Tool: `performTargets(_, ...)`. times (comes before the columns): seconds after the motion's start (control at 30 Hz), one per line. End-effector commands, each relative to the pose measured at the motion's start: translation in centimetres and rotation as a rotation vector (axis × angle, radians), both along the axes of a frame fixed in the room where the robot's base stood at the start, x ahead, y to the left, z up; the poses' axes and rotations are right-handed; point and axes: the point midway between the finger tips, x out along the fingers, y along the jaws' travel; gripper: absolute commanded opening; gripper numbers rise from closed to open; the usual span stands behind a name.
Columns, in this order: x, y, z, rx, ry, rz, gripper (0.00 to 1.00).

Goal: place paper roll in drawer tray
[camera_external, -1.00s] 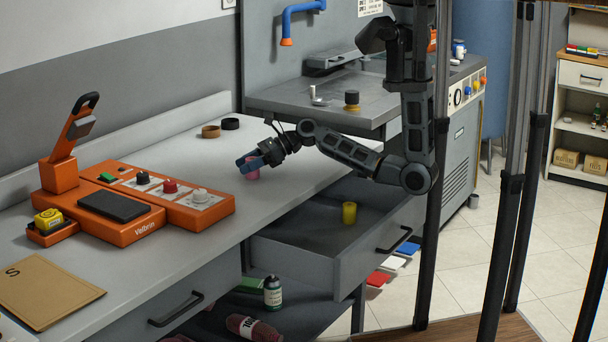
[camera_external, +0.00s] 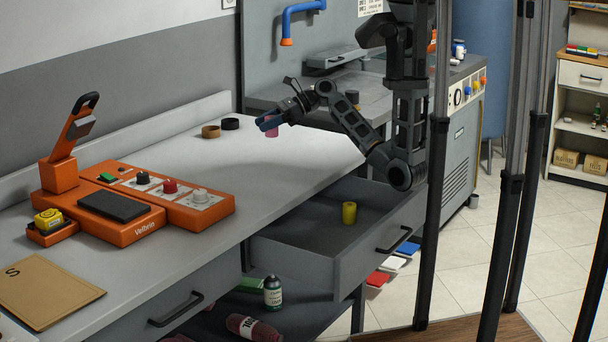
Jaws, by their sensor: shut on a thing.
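My gripper (camera_external: 270,123) is shut on a small pink roll (camera_external: 272,131) and holds it above the grey counter, near its back right part. The fingers hide part of the roll. The open drawer (camera_external: 290,254) sits below the counter's front edge, to the right of and lower than my gripper. A yellow roll (camera_external: 349,212) stands upright inside the drawer. A brown ring-shaped roll (camera_external: 211,131) and a black one (camera_external: 230,123) lie on the counter to the left of my gripper.
An orange machine (camera_external: 125,225) with knobs and a raised lever stands on the counter at left. A brown envelope (camera_external: 45,290) lies in front of it. The counter (camera_external: 270,185) is clear between the machine and my gripper. Dark upright posts (camera_external: 512,180) stand at right.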

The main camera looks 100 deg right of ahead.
Motion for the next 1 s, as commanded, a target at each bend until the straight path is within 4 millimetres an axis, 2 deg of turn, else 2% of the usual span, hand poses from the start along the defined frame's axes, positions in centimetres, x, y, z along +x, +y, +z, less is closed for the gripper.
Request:
performTargets(0.13, -0.8, -0.8, 0.7, -0.001, -0.001, -0.001, 0.17)
performTargets(0.27, -0.9, -0.8, 0.8, 0.0, 0.0, 0.005, 0.17)
performTargets(0.37, -0.5, 0.5, 0.3, -0.001, 0.004, 0.038, 0.17)
performTargets(0.43, 0.0, 2.3, -0.4, -0.004, 0.009, 0.081, 0.17)
performTargets(0.57, 1.1, 7.3, -2.4, -0.01, 0.016, 0.202, 0.17)
performTargets(0.73, 1.4, 15.4, -5.1, -0.015, 0.019, 0.383, 0.17)
performTargets(0.87, 0.5, 21.4, -6.9, -0.013, 0.015, 0.513, 0.17)
performTargets(1.0, -1.4, 27.4, -8.6, -0.007, 0.01, 0.642, 0.17)
